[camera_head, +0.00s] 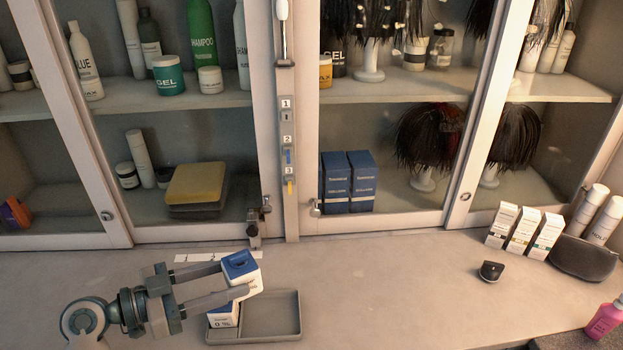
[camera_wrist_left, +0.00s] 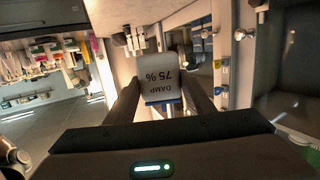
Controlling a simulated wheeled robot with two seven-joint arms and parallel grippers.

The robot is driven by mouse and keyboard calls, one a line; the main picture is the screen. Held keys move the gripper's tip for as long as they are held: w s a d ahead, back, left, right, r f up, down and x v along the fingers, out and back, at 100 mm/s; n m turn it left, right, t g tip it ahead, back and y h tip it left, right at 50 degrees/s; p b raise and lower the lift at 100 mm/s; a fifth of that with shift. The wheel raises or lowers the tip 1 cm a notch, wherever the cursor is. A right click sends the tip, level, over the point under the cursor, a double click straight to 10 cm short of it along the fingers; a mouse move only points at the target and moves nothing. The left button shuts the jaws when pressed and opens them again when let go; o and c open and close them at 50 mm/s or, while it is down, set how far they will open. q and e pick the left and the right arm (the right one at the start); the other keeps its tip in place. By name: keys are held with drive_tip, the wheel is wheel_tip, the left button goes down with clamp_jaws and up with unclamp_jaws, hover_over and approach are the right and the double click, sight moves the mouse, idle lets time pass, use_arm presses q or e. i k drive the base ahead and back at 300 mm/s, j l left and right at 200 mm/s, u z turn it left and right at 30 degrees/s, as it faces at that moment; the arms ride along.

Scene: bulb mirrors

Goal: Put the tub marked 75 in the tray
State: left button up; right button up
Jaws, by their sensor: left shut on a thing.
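My left gripper (camera_head: 234,279) is shut on a white tub with a blue lid (camera_head: 242,268), one finger on each side of it. In the left wrist view this tub (camera_wrist_left: 158,72) reads "DAMP 75 %", upside down in the picture. In the head view it is held tilted, above the back left part of the grey tray (camera_head: 284,330). Another white and blue tub (camera_head: 223,317) is at the tray's left end, partly hidden by the gripper finger and held tub. The tray's right part is empty. My right gripper is not in view.
A glass-fronted cabinet (camera_head: 290,243) stands behind the counter. A white strip (camera_head: 215,257) lies behind the gripper. A small black object (camera_head: 491,270), several boxes (camera_head: 521,232) and a pink bottle (camera_head: 604,320) are at right. The counter right of the tray is clear.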

sight(271, 317)
drive_tip(key=u, duration=1.5)
drive_tip(key=k+l, duration=0.1)
drive_tip(key=l, duration=0.65)
drive_tip(key=k+l, duration=0.1)
drive_tip(key=l, duration=0.6)
